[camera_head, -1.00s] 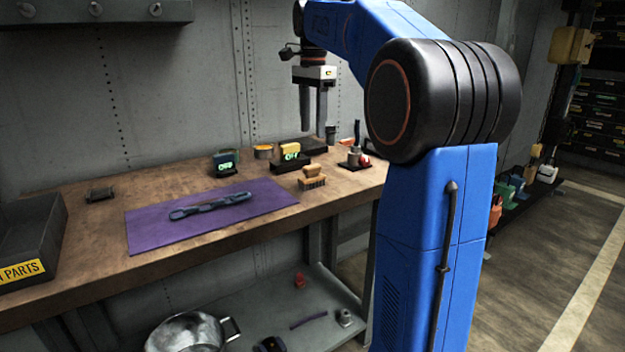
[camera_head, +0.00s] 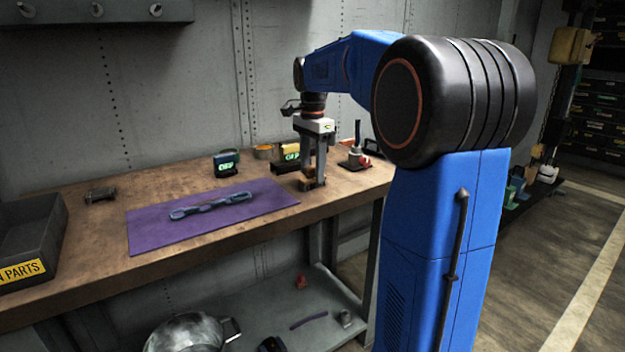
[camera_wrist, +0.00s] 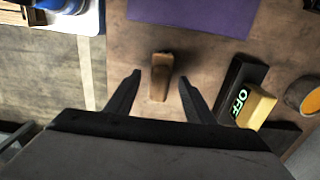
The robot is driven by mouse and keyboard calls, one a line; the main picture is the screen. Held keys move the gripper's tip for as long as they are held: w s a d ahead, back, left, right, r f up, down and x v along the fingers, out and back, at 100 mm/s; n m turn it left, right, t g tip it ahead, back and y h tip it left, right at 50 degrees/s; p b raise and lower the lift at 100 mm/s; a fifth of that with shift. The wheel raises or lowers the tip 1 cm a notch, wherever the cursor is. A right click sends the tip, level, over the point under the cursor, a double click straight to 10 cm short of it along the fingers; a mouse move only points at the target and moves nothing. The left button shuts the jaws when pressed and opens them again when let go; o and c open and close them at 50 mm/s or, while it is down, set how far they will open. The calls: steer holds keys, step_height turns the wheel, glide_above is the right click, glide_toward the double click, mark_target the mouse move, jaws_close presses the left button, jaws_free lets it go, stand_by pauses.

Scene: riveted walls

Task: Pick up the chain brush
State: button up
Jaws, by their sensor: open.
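The chain brush (camera_wrist: 161,77) has a tan wooden handle. In the wrist view it lies between the fingertips of my gripper (camera_wrist: 160,78), with a gap to the finger on each side. In the head view my gripper (camera_head: 313,182) points straight down at the brush near the right end of the workbench. Its fingers hide most of the brush (camera_head: 307,173) there. My gripper is open and not closed on anything. The brush's bristles are hard to make out in either view.
A purple mat (camera_head: 150,229) with a blue-grey tool (camera_head: 210,206) lies left on the workbench (camera_head: 90,262). A yellow-topped OFF block (camera_wrist: 257,106) and an orange-filled round tin (camera_wrist: 302,96) stand close by. A parts bin (camera_head: 30,235) sits far left. The bench's front edge is near.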

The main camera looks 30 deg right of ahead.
mark_target(313, 165)
steer(key=shift+f, duration=0.55)
steer(key=c, duration=1.2)
steer(key=shift+o, duration=0.2)
step_height(313, 165, up, 10)
steer(key=o, duration=0.6)
steer(key=shift+c, duration=0.2)
jaws_close()
